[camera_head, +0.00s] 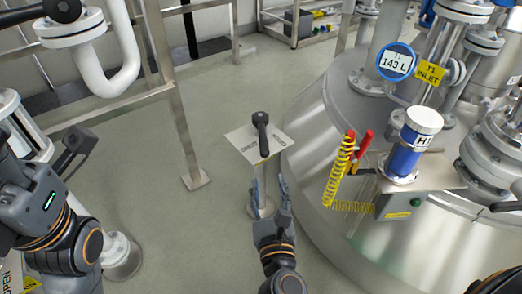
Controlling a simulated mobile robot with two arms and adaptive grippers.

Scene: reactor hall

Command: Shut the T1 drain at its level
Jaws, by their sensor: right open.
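The tank T1 (315,125) is a large steel vessel on the right, with a round display reading 143 L (396,62) and a yellow T1 INLET tag (431,70). A black lever handle (262,133) stands over a pale plate (245,139) on a post beside the tank. I cannot read the plate, so I cannot confirm this is the drain. My right gripper (270,193) is open in front of the post, below the lever in the picture, with its fingers spread and pointing up. My left arm is at the left edge; its finger state is unclear.
A red and yellow coiled hose (340,175) and a blue canister (408,150) sit on the tank's side bracket. A steel frame post (181,110) and white piping (108,70) stand at left. The floor (160,235) between is clear.

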